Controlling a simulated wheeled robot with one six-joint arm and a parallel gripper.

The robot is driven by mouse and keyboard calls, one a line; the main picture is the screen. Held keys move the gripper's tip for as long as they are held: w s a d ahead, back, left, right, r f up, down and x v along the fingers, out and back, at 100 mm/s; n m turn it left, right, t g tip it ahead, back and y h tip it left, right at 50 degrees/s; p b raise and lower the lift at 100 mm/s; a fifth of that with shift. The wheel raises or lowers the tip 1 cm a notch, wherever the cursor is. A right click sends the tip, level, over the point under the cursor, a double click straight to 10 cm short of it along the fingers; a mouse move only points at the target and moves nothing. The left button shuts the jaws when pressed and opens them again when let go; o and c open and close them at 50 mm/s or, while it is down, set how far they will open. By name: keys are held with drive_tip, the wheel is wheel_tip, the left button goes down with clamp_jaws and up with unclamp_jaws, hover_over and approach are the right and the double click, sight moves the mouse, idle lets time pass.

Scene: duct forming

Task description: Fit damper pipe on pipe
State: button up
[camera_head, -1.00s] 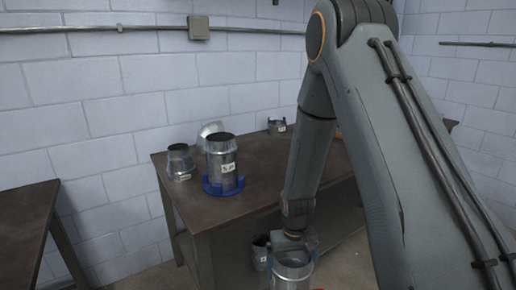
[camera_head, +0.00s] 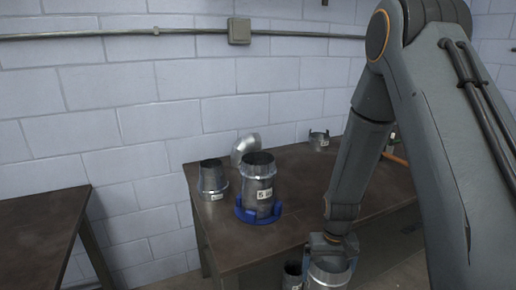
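A metal pipe (camera_head: 258,182) with a white label stands upright in a blue ring holder (camera_head: 244,214) on the brown table. My gripper (camera_head: 330,246) is at the bottom, in front of the table's front edge. A metal pipe piece (camera_head: 328,276) with an open top is at its fingers, probably the damper pipe; its lower part is cut off by the frame. The fingers appear to be at its sides, and it moves with my gripper. The piece is apart from the standing pipe, lower and to its right.
On the brown table (camera_head: 215,240) a tapered metal reducer (camera_head: 212,180) stands left of the pipe, with a metal elbow (camera_head: 246,147) behind it. A small dark collar (camera_head: 319,140) stands farther back. Another pipe piece (camera_head: 292,276) is below the table edge. A second table (camera_head: 40,235) is at left.

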drive_tip(key=s+a+r+m, duration=0.1)
drive_tip(key=a+r, duration=0.6)
drive_tip(key=r, duration=0.7)
drive_tip(key=s+a+r+m, duration=0.2)
drive_tip(key=a+r, duration=0.5)
drive_tip(key=r, duration=0.7)
drive_tip(key=s+a+r+m, duration=0.1)
drive_tip(key=a+r+m, duration=0.3)
drive_tip(key=r, duration=1)
drive_tip(key=a, duration=0.3)
drive_tip(key=shift+s+a+r+b, duration=0.2)
drive_tip(key=shift+b, duration=0.1)
